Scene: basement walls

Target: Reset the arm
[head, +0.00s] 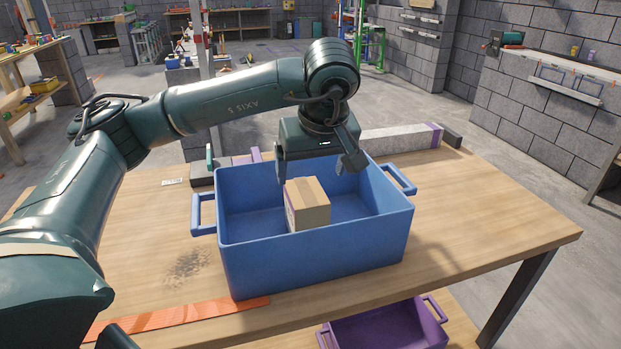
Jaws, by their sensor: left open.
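My left arm reaches in from the left and bends down over a blue crate (310,262) on the wooden table. My left gripper (312,180) is open, with its fingers apart at the crate's far side. My right gripper is not in view.
The wooden table (480,215) is clear at the right. An orange strip (180,318) lies near its front edge. A long grey block (395,138) lies behind the crate. A purple crate (385,328) sits below the table. Shelves and walls stand farther back.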

